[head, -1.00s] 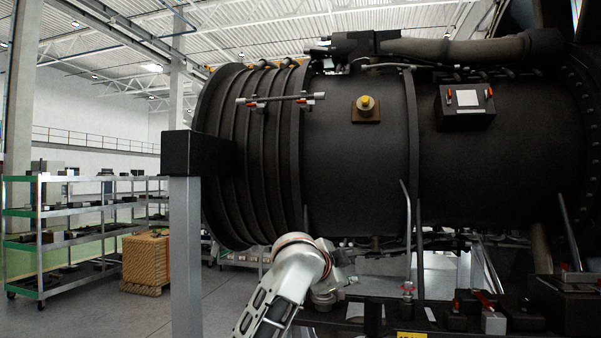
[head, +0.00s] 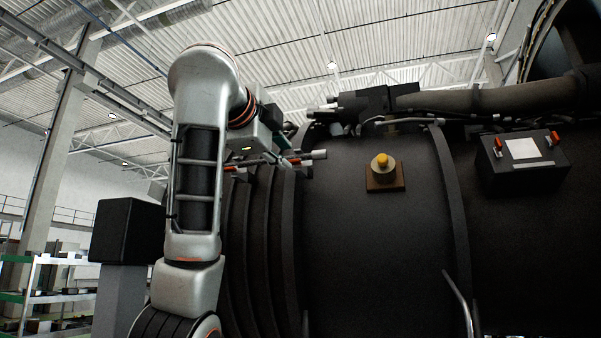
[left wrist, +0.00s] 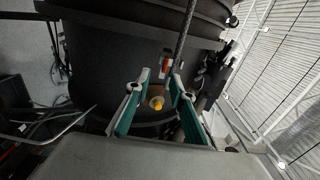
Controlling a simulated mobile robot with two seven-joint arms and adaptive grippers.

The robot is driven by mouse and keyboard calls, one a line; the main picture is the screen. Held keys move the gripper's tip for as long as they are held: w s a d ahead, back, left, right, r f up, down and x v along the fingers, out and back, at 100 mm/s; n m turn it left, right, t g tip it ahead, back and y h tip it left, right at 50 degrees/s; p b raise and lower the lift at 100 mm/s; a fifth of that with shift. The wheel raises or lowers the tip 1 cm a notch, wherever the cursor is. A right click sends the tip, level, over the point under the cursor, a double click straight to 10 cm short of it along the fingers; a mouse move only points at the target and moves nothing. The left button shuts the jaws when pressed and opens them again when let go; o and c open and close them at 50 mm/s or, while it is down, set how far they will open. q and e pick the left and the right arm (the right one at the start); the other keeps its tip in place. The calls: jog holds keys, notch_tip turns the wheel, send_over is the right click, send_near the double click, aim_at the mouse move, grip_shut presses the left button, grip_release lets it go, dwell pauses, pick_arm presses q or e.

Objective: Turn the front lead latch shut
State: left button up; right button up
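A grey rod-like lead (head: 318,154) runs along the upper side of the dark engine casing, held by clips with red latches. One red latch (head: 295,161) shows beside my left gripper (head: 282,158) in the head view; another red bit (head: 232,168) shows behind my arm. In the left wrist view, my left gripper (left wrist: 160,78) has its teal fingers apart, with nothing clearly held between them. An orange-red latch (left wrist: 165,66) with a pale part lies just beyond the fingertips, near the dark lead (left wrist: 185,28). I cannot tell whether they touch. My right gripper is not in view.
A yellow-topped knob (head: 382,162) on a brown base sits right of the lead. A dark box (head: 523,158) with a white label and red latches is farther right. A black-topped post (head: 128,230) stands at left, with shelving (head: 50,290) behind.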

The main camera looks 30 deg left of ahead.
aim_at(293, 161)
pick_arm(q)
jog(key=p+x, duration=0.1)
jog(key=x, duration=0.1)
jog(key=p+x, duration=0.1)
jog(key=x, duration=0.1)
jog(key=r+p+x, duration=0.1)
jog(key=x, duration=0.1)
jog(key=shift+a, duration=0.3)
jog(key=shift+w+a+p, duration=0.1)
jog(key=shift+w+p, duration=0.3)
jog(key=shift+w, duration=0.1)
grip_shut()
